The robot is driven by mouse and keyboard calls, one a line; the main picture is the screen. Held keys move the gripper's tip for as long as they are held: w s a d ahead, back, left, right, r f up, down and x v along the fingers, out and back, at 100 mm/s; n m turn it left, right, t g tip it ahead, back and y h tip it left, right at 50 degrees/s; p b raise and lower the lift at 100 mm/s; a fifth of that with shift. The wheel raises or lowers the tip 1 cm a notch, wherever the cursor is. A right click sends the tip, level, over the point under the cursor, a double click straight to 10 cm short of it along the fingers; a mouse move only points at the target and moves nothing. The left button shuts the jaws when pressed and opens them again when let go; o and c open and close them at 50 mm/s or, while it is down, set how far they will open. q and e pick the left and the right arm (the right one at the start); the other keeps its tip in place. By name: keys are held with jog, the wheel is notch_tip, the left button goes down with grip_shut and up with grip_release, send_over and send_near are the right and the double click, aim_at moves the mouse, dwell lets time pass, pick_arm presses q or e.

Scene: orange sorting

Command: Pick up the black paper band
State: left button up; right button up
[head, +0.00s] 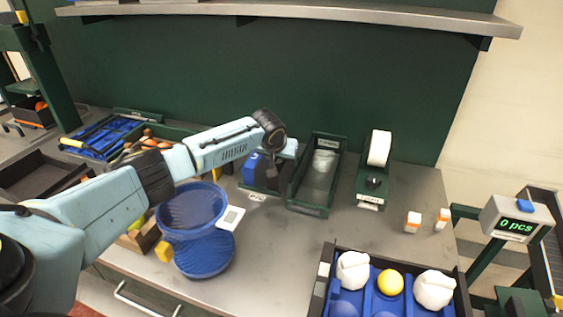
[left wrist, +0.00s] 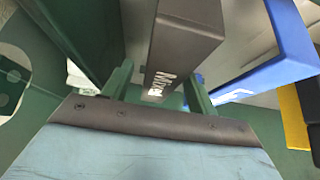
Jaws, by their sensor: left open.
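In the left wrist view a dark grey-black band (left wrist: 184,38) with white lettering that reads like "Mixed" stands between the two fingers of my left gripper (left wrist: 157,92). The fingers are apart, one on each side of it, and I cannot tell whether they touch it. In the head view my left gripper (head: 284,152) is over a small dark holder (head: 268,184) at the back of the bench, and the arm hides part of it. The black band cannot be made out there. My right gripper is not in view.
A blue band (left wrist: 275,62) stands right of the gripper. A green bin (head: 306,202) with a clear bag is close by on the right, beside a label roll (head: 379,149). Blue round baskets (head: 205,252) stand in front. The middle bench top is free.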

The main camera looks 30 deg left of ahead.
pick_arm(q)
jog(key=shift+c, duration=0.5)
jog(key=c, duration=0.9)
jog(key=shift+c, duration=0.2)
jog(key=shift+r, duration=0.15)
